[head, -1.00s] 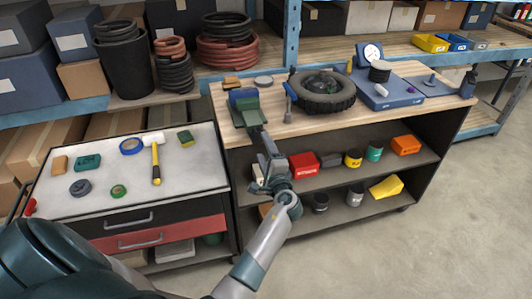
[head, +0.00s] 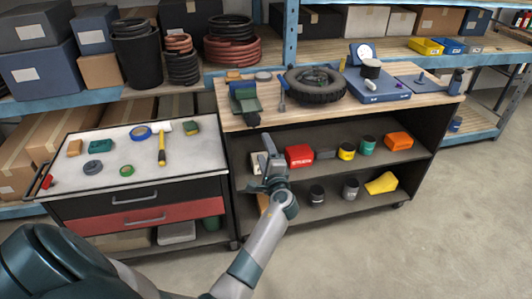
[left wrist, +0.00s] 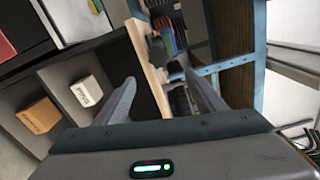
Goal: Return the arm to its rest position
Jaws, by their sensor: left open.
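My left gripper (head: 268,158) is in front of the workbench (head: 325,113), below its top edge and by the left end of the open shelves. In the left wrist view its two fingers stand wide apart (left wrist: 162,88), with nothing held between them. My left arm comes up from the bottom of the head view, bent at the wrist. A green tray-like object (head: 243,97) lies on the bench top above the gripper, apart from it. My right gripper is not in view.
The bench shelves hold a red bin (head: 299,156), several cans and a yellow bin (head: 381,183). A drawer cabinet (head: 105,180) with a hammer (head: 162,150) and tape rolls stands at left. A tyre (head: 317,86) lies on the bench. Open floor (head: 400,255) is at right.

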